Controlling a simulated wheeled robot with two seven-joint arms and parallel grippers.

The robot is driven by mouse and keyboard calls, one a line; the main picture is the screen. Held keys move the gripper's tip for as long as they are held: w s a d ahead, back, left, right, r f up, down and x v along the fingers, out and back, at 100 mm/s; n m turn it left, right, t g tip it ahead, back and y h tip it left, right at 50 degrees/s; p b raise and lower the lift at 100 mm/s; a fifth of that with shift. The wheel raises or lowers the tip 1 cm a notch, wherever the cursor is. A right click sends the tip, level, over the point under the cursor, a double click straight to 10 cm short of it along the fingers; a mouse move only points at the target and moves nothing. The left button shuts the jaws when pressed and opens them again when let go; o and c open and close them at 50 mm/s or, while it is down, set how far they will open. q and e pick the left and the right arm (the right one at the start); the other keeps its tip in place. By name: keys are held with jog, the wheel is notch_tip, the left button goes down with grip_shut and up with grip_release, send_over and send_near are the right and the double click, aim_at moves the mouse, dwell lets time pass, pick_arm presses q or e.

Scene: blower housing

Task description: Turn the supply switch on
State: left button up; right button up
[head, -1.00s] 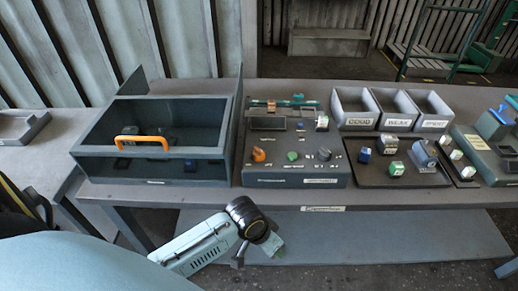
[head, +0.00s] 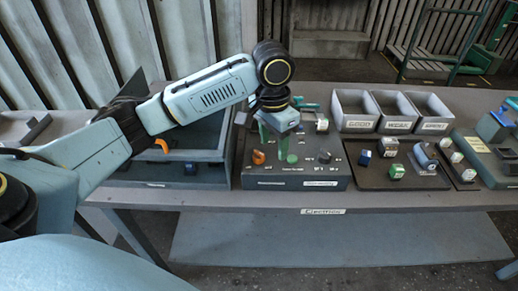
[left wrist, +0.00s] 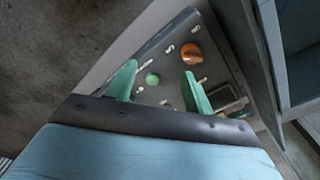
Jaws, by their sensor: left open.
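The control box (head: 330,178) stands on the bench, with an orange knob (head: 258,157), a green knob (head: 292,158) and small switches on its sloping face. The labels are too small to read, so I cannot tell which control is the supply switch. My left gripper (head: 274,150) is over the box, fingers pointing down, open and empty. In the left wrist view the green knob (left wrist: 152,78) shows between the spread green fingers of the left gripper (left wrist: 160,68). The orange knob (left wrist: 192,52) lies beyond the fingertips there. My right gripper is not in view.
A dark open-topped housing with an orange handle (head: 165,145) stands left of the box, partly behind my left arm. Labelled bins (head: 356,125) and a tray (head: 378,178) with small parts are to the right.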

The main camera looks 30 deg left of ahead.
pick_arm(q)
notch_tip(320, 180, up, 6)
jog(key=r+n, duration=0.1)
jog(key=n, duration=0.1)
send_over(259, 152)
notch_tip(259, 152, down, 14)
jog(key=shift+r+b, duration=0.2)
jog(key=shift+b, duration=0.55)
